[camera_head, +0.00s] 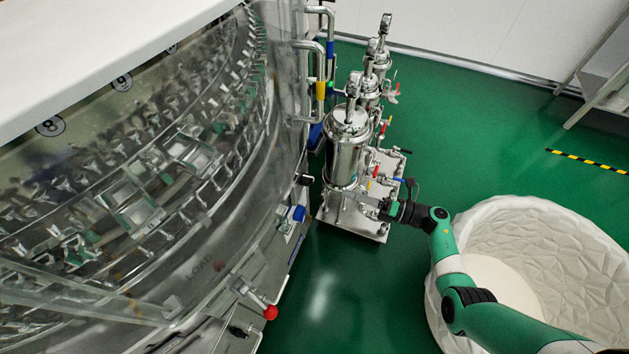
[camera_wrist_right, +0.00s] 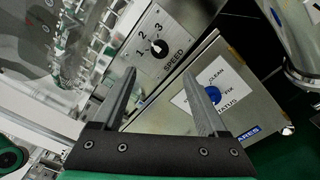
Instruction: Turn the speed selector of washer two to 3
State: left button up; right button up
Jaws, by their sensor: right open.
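The speed selector (camera_wrist_right: 158,48) is a small black knob on a grey plate marked 1, 2, 3 and SPEED in the right wrist view. Its exact setting is too small to read. In the head view a black knob (camera_head: 305,180) sticks out of the machine's side, seemingly the same selector. My right gripper (camera_wrist_right: 160,72) is open and empty, its two fingers pointing toward the plate, with the knob showing just beyond and between the tips. In the head view this gripper (camera_head: 358,198) is right of the knob, apart from it. My left gripper is out of view.
A blue status knob (camera_wrist_right: 213,94) sits on a white label beside the speed plate. The large washer (camera_head: 190,170) fills the left. A steel tank cart (camera_head: 350,228) stands behind my right gripper. A white textured tub (camera_head: 560,245) is at the right, with green floor between.

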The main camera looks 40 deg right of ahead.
aim_at(313, 182)
jog(key=b+x, duration=0.4)
jog(key=x, duration=0.7)
jog(key=shift+w, duration=0.25)
grip_shut()
